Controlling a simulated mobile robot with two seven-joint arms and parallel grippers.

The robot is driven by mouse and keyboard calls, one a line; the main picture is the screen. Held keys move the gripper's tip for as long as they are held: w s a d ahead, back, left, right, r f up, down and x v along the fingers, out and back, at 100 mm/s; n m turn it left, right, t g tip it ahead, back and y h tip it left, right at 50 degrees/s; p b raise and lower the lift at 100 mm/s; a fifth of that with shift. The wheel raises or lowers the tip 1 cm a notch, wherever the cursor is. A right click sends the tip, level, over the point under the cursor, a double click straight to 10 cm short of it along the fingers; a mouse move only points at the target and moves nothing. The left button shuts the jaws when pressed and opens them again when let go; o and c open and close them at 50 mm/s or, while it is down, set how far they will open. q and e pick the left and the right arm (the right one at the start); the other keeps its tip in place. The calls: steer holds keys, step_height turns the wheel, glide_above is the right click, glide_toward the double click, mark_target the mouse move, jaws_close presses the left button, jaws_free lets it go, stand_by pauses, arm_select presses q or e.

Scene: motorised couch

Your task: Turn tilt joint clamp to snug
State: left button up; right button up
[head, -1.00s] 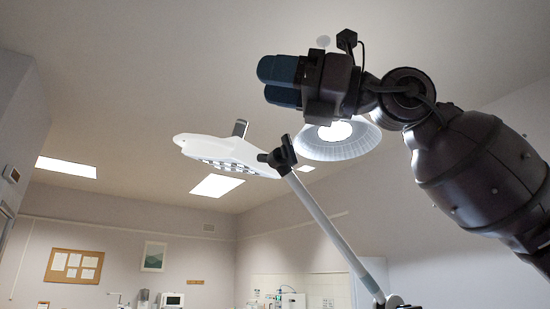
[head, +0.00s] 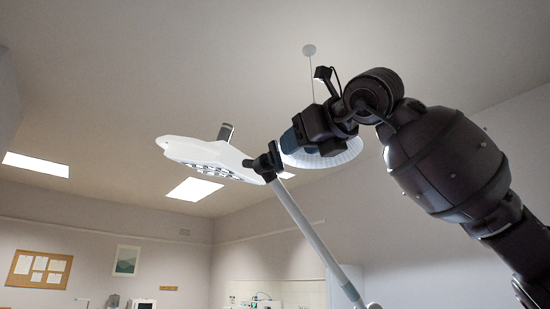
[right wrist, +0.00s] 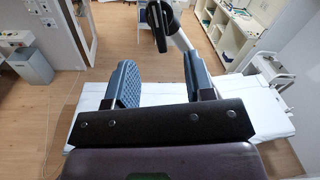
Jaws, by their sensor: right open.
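The tilt joint clamp, a black part with a stubby lever (head: 268,160), sits where the white lamp head (head: 205,155) meets the slanted pale arm (head: 305,225). My right gripper (head: 290,143) is just right of and slightly above the clamp in the head view, partly hidden by its own wrist. In the right wrist view, the blue padded fingers of the gripper (right wrist: 163,75) stand wide apart with nothing between the pads. The black clamp (right wrist: 158,22) shows beyond the fingertips, roughly between them, apparently untouched. The clamp's exact setting cannot be told. My left gripper is out of view.
A round ceiling pendant lamp (head: 325,153) hangs behind my gripper. The pale arm (right wrist: 182,38) runs down close to the right finger in the right wrist view. A white-covered couch (right wrist: 85,98) lies below. Open air surrounds the left of the lamp head.

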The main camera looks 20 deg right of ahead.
mark_target(277, 159)
steer(key=p+x, duration=0.2)
steer(key=x, duration=0.6)
steer(key=shift+w, duration=0.3)
jaws_close()
steer(key=n+p, duration=0.1)
steer(key=n, duration=0.4)
steer(key=shift+d+n+p, duration=0.1)
steer(key=shift+n+p, duration=0.25)
steer(key=shift+n, duration=1.45)
